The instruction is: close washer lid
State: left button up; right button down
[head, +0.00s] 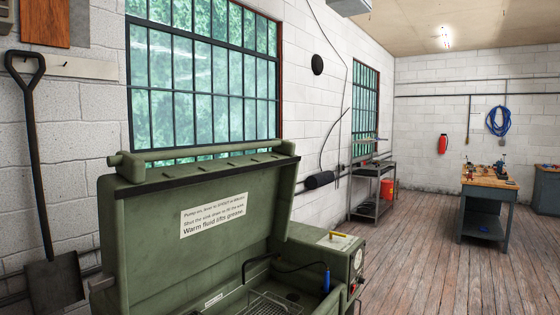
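The green parts washer (338,240) stands in front of me, cut off by the bottom of the head view. Its lid (150,235) is raised, leaning back near the window wall, with a printed label on its inner face. A round bar (210,151) runs along the lid's top edge. Inside the open basin are a wire rack (268,304), a black hose and a blue-tipped brush or nozzle (326,280). Neither of my grippers shows in this view.
A shovel (50,270) hangs on the wall at the left. A metal shelf unit (372,190) with an orange bucket (388,188) stands beyond the washer. A workbench (487,182) stands at the far right. The wooden floor (420,270) right of the washer is clear.

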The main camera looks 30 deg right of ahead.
aim_at(160, 226)
jog(key=z, duration=0.95)
jog(key=i+j+z, duration=0.1)
jog(key=j+z, duration=1)
jog(key=j, duration=0.4)
jog(key=k+j+z, duration=0.15)
jog(key=j, duration=0.35)
